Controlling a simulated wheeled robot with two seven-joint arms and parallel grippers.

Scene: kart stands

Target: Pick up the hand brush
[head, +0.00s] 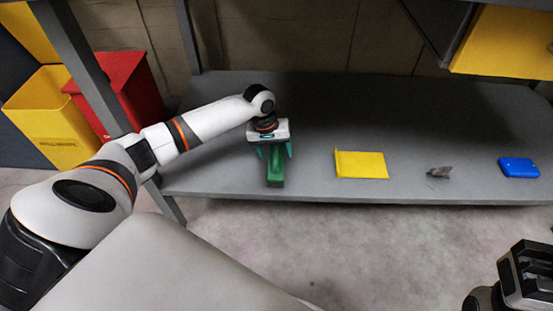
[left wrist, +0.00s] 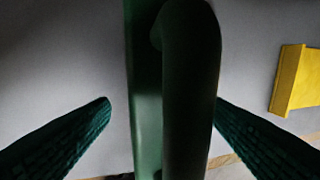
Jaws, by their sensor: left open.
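The hand brush (head: 275,168) is green and lies on the grey shelf, its near end close to the front edge. In the left wrist view the green hand brush (left wrist: 190,90) runs top to bottom through the middle of the picture. My left gripper (head: 275,152) is over the brush, with its fingers apart on either side. In the left wrist view the left finger stands clear of the brush, while the right finger (left wrist: 240,125) appears close beside it; I cannot tell whether it touches. My right gripper (head: 525,275) shows at the lower right, away from the shelf; its fingertips are unclear.
On the grey shelf (head: 320,110), a yellow folded item (head: 361,164), a small grey object (head: 438,172) and a blue object (head: 519,167) lie to the right. A shelf post (head: 85,65) and yellow and red bins (head: 55,125) stand at the left.

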